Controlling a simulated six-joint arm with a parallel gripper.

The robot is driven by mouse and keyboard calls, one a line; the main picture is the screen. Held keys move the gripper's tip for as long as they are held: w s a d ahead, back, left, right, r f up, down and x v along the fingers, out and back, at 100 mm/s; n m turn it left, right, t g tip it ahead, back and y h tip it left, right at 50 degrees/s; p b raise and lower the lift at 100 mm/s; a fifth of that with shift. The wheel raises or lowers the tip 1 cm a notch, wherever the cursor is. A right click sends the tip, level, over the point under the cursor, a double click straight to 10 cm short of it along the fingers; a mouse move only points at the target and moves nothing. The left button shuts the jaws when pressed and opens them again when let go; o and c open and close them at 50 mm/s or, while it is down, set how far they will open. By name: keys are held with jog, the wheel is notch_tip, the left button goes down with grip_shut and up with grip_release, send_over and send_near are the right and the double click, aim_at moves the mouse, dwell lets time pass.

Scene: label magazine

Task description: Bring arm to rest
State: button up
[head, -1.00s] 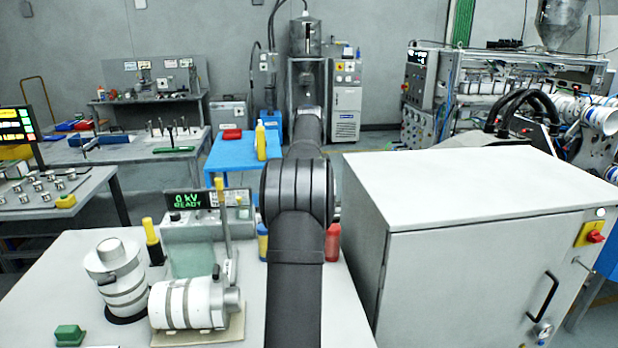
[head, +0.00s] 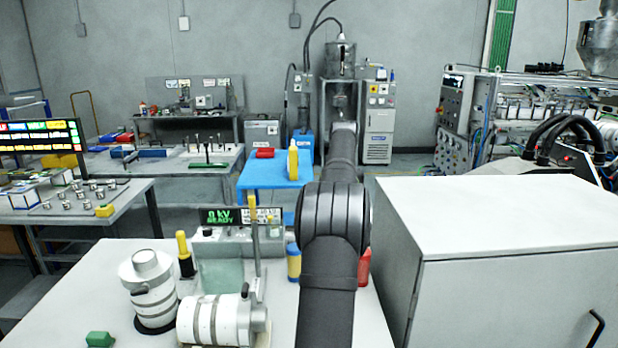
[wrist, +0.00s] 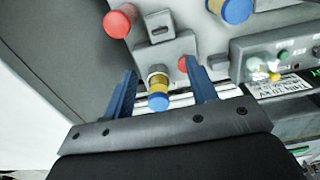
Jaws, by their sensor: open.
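My gripper (wrist: 159,67) shows in the wrist view with its two blue fingers spread apart. A small fitting (wrist: 158,88) with silver, yellow and blue bands shows between the fingers, with a gap on each side in the picture. How far beyond the fingers it lies I cannot tell. In the head view my dark arm reaches away over the bench (head: 75,285), and the gripper is hidden behind it.
A large grey cabinet (head: 500,215) stands close right of my arm. White ribbed cylinders (head: 215,322), a test unit (head: 225,218) reading 0 kV READY, a blue-yellow bottle (head: 294,263) and a red bottle (head: 364,266) are nearby. A blue table (head: 265,176) stands beyond.

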notch_tip(320, 180, down, 15)
jog(key=shift+f, duration=0.15)
dwell(0.5)
notch_tip(320, 180, up, 18)
notch_tip(320, 180, down, 18)
jog(key=n, duration=0.3)
notch_tip(320, 180, up, 16)
jog(key=s+d+m+g, duration=0.1)
jog(key=d+m, duration=0.1)
jog(key=m, duration=0.6)
jog(key=shift+s+d+f+m, duration=0.15)
jog(key=shift+s+m, duration=0.15)
jog(key=shift+m, duration=0.1)
dwell(0.6)
